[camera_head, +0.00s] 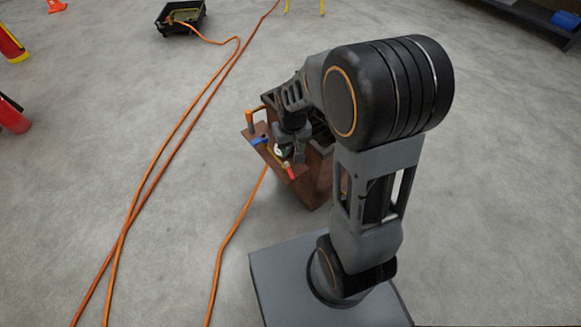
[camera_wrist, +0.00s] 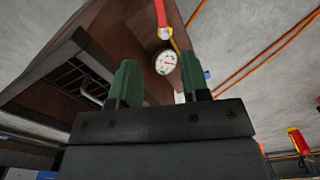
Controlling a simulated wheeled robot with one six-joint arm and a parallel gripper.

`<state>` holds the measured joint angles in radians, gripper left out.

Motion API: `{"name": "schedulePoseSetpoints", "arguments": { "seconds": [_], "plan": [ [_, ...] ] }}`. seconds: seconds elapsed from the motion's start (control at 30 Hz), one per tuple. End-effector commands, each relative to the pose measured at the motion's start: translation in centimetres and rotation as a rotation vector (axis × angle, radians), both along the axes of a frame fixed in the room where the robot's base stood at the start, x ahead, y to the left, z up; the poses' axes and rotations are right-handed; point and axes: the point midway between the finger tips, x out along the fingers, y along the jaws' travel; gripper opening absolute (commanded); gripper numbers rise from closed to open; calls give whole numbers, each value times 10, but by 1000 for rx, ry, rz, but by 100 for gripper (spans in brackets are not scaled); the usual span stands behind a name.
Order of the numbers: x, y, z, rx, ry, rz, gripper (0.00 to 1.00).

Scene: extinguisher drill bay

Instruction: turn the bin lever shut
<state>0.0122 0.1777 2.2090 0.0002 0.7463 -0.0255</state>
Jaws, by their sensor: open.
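The brown bin (camera_head: 318,180) stands on the floor beyond my base, with a side ledge carrying fittings. A red handle (camera_head: 292,173) is at the ledge's near end, and it shows at the top of the wrist view (camera_wrist: 161,13). An orange handle (camera_head: 256,111) is at the far end, with a small blue piece (camera_head: 260,141) between them. I cannot tell which is the bin lever. A round white gauge (camera_wrist: 166,63) shows between my green fingers. My gripper (camera_wrist: 163,75) is open over the ledge, with nothing seen held. In the head view my gripper (camera_head: 290,152) partly hides the fittings.
Orange hoses (camera_head: 170,148) run along the floor at left. A black crate (camera_head: 180,31) lies at the back left, and red extinguishers (camera_head: 12,116) stand at the left edge. A dark shelf (camera_head: 530,18) is at the far right. The floor at right is clear.

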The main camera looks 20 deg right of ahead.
Motion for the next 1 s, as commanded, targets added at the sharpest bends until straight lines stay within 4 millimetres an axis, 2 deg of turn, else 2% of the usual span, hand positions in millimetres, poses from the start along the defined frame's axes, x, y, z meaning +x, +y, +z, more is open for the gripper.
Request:
{"name": "schedulePoseSetpoints", "arguments": {
  "seconds": [0.6,0.8,1.0],
  "plan": [
    [2,2,-109,0,12,5,43],
    [2,2,-131,0,10,6,43],
    [3,2,-139,0,9,6,43]
  ]
}}
